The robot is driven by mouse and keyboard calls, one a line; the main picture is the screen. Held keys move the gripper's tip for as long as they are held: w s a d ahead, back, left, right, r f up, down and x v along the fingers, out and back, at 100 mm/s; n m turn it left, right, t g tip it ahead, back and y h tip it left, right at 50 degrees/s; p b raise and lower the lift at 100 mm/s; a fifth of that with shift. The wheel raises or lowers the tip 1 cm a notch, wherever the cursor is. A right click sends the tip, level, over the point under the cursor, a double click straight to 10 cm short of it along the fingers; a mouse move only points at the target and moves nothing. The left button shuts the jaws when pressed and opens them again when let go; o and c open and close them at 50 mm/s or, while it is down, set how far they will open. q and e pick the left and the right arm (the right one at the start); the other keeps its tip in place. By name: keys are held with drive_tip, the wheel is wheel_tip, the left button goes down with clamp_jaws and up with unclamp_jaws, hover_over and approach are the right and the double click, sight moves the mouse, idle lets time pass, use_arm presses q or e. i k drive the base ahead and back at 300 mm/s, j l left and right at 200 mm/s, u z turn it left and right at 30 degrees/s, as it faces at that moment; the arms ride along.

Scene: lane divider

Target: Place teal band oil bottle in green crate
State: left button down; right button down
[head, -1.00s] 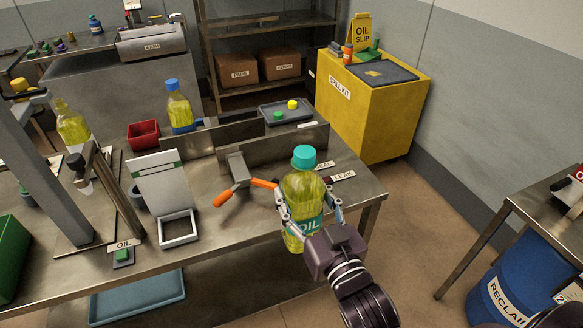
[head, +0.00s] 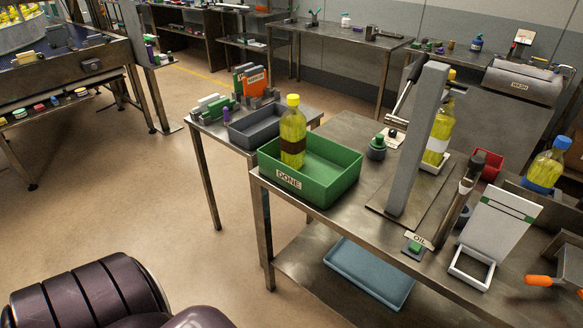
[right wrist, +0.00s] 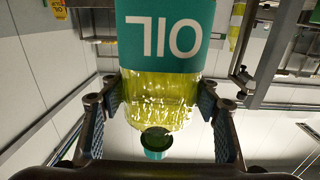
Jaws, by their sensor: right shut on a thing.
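The teal band oil bottle (right wrist: 165,35) fills the upper middle of the right wrist view, with yellow liquid and a teal cap. My right gripper (right wrist: 158,100) is shut on it, one finger on each side. Neither the bottle nor the right gripper shows in the head view. The green crate (head: 325,194), labelled DONE, sits at the left end of the steel bench. A yellow-capped bottle with a dark band (head: 292,135) stands upright inside, toward its left side. The right part of the crate looks empty. My left gripper is not in view.
A grey post (head: 416,140) rises right of the crate, with a yellow-liquid bottle (head: 437,135) behind it. A blue-capped bottle (head: 543,168) and white framed panel (head: 500,225) stand farther right. A grey bin (head: 252,130) sits on the table behind the crate.

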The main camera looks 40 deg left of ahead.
sight(326, 181)
drive_tip(key=k+j, duration=0.1)
drive_tip(key=j, duration=0.45)
drive_tip(key=k+j, duration=0.1)
drive_tip(key=j, duration=0.95)
drive_tip(key=k+u, duration=0.05)
drive_tip(key=k, duration=0.05)
